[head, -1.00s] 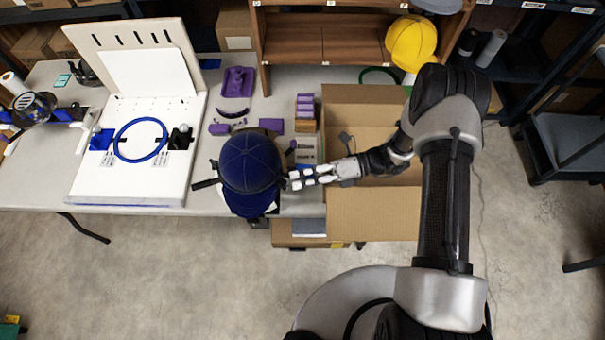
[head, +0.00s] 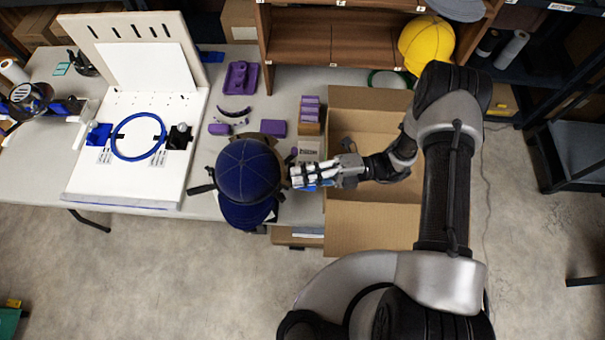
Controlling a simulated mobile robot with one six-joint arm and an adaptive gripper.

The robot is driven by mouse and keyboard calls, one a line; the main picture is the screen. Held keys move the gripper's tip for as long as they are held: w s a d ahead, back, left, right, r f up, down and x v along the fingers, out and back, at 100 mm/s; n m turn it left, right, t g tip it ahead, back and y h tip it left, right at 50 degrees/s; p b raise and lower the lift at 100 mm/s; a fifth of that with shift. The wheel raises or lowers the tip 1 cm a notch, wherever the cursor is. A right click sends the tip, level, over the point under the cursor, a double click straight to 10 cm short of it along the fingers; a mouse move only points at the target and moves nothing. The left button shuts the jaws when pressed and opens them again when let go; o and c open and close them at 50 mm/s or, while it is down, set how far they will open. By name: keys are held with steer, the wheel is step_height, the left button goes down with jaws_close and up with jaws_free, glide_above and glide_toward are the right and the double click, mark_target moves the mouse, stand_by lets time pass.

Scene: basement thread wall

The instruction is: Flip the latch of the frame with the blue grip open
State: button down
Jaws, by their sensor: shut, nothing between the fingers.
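A dark blue cap (head: 246,172) sits near the table's front edge, on a holder that is mostly hidden beneath it. A black lever-like part (head: 201,188) sticks out at its left. My gripper (head: 294,176) is shut and empty, just right of the cap, pointing left. Whether it touches the cap's holder cannot be told. A small blue patch (head: 310,188) shows by the fingers; it may be the blue grip, but I cannot tell. On the white board at left lies a blue hoop (head: 117,143) with a blue block (head: 98,134) beside it. No latch is clearly visible.
An open cardboard box (head: 372,222) stands right of the cap, under my arm. Purple parts (head: 240,77) and small purple boxes (head: 310,104) lie behind. A wooden shelf (head: 328,45) with a yellow cap (head: 427,46) stands at the back.

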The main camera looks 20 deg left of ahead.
steer(key=v, duration=1.2)
steer(key=shift+f, duration=0.1)
